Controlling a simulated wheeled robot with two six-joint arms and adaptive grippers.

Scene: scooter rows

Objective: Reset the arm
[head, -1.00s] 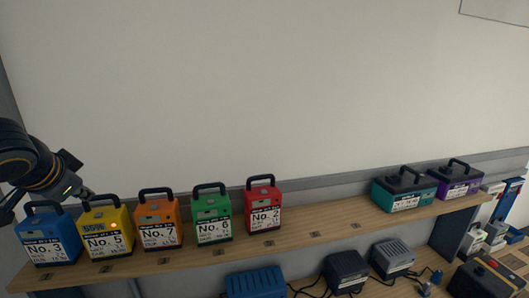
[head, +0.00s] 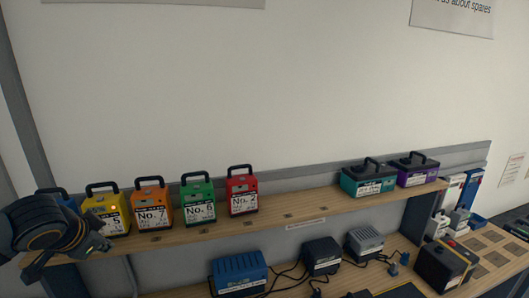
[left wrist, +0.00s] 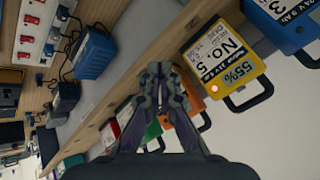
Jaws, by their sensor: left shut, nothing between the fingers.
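My left gripper (head: 98,246) hangs in front of the upper shelf's left end in the head view, partly covering the blue and yellow battery packs. In the left wrist view its fingers (left wrist: 163,72) are together with nothing between them. The yellow No. 5 pack (head: 107,209) stands on the shelf behind it; in the left wrist view the same yellow pack (left wrist: 212,57) shows a lit red light and "55%", apart from the fingers. The blue pack (head: 62,196) is mostly hidden by my arm. My right gripper is not in view.
The upper shelf (head: 330,213) also holds an orange pack (head: 153,205), a green pack (head: 197,202), a red pack (head: 242,191), a teal case (head: 368,179) and a purple case (head: 414,170). Chargers with cables, one blue (head: 239,274), stand below. The shelf's middle is clear.

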